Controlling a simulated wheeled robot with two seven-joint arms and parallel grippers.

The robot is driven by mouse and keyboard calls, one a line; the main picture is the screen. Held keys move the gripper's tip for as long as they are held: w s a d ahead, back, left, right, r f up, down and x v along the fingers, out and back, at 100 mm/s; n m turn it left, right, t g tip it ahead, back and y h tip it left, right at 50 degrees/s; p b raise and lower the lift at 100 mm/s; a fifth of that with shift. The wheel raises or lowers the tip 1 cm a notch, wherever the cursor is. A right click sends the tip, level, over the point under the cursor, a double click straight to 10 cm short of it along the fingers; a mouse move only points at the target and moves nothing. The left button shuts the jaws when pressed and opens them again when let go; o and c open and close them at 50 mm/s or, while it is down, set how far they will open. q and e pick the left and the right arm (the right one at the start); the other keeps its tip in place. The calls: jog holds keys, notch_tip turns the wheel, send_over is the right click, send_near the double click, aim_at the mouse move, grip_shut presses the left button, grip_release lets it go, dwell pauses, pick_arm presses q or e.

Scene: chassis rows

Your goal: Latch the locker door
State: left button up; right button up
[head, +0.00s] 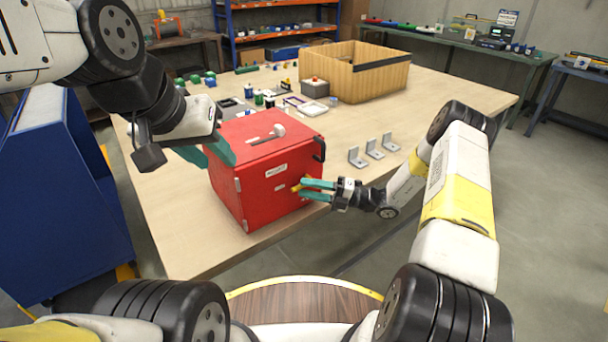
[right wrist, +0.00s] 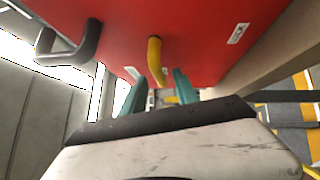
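The red locker (head: 232,133) stands near the table's front edge. Its red door (head: 262,206) faces me and looks flush with the body, with a black handle (head: 320,148) at its right edge. A yellow latch lever (head: 296,188) is low on the door; it also shows in the right wrist view (right wrist: 154,58). My right gripper (head: 308,190) is open at the door, its teal fingers on either side of the lever's end. Whether they touch it is unclear. My left gripper (head: 207,154) is open and empty at the locker's upper left edge.
A grey-white tool (head: 277,130) lies on the locker's top. Several metal brackets (head: 373,149) stand to the right on the table (head: 440,92). A wooden crate (head: 370,82) and many small parts are behind. A blue cabinet (head: 62,190) is at left.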

jog(key=shift+w+a+r, duration=0.1)
jog(key=shift+a, duration=0.55)
grip_shut()
dwell(1.0)
